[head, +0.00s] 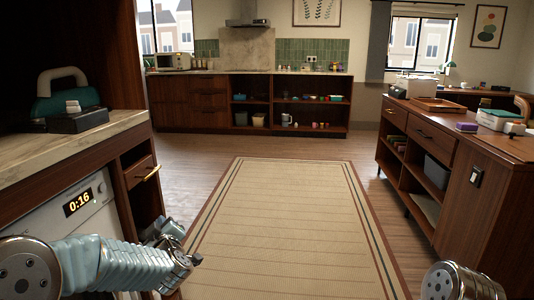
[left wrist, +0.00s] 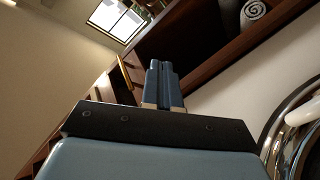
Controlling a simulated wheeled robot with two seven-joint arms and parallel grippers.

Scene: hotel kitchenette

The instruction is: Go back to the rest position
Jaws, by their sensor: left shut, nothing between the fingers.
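My left gripper (head: 172,232) is low at the left of the head view, close to the front of the left counter and its white appliance. In the left wrist view its two fingers (left wrist: 164,84) are together with nothing between them. My right arm shows only as a rounded joint at the bottom right of the head view. The right gripper is out of view.
The left counter (head: 50,150) holds a white appliance (head: 98,215) reading 0:16 and a drawer (head: 140,171) that looks slightly open. A rug (head: 285,220) lies on clear floor ahead. A wooden cabinet (head: 485,200) stands at the right, kitchen units (head: 190,100) at the back.

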